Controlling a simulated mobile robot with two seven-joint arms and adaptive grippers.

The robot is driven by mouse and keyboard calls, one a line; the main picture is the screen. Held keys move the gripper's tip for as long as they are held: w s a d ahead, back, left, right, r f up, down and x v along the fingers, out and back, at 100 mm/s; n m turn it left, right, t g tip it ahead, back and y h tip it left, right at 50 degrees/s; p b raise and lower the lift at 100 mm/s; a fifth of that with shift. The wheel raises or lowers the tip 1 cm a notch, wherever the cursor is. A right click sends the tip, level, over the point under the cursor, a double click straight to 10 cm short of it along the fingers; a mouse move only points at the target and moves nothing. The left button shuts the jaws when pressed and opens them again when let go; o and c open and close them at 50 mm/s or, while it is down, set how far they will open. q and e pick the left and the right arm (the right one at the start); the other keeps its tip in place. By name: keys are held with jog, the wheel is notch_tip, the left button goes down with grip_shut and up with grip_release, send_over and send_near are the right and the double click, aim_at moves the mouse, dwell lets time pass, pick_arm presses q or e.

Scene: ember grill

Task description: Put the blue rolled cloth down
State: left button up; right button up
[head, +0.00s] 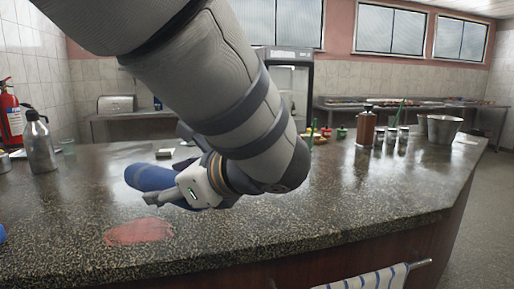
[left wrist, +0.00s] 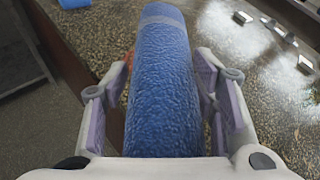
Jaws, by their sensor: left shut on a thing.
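The blue rolled cloth (left wrist: 160,80) has a rough weave and a pale band near its far end. My left gripper (left wrist: 163,95) is shut on it, with one finger on each side of the roll. In the head view the blue rolled cloth (head: 147,177) sticks out to the left of my left gripper (head: 170,197), over the speckled counter (head: 290,235). I cannot tell whether the roll touches the counter. My left arm hides the middle of the head view. My right gripper is in neither view.
A red patch (head: 138,232) lies on the counter near its front edge. A metal bottle (head: 39,145) stands at the left, and a blue thing (head: 2,233) shows at the left edge. The front right counter is clear.

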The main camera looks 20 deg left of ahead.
pick_arm(q)
jog(key=w+a+f, duration=0.3)
jog(key=w+f, duration=0.1)
jog(key=w, duration=0.4)
send_over(198, 225)
jog(key=f, duration=0.2)
jog(key=s+f, duration=0.1)
jog(key=f, duration=0.1)
jog(key=shift+d+f+b, duration=0.1)
jog(key=shift+f+b, duration=0.2)
jog(key=shift+f, duration=0.05)
jog(key=shift+w+f, duration=0.25)
jog(key=shift+f, duration=0.05)
jog(key=shift+w+f, duration=0.15)
jog(key=shift+f, duration=0.65)
jog(key=shift+w+f, duration=0.1)
jog(key=shift+f, duration=0.7)
jog(key=shift+f, duration=0.2)
jog(key=o, duration=1.2)
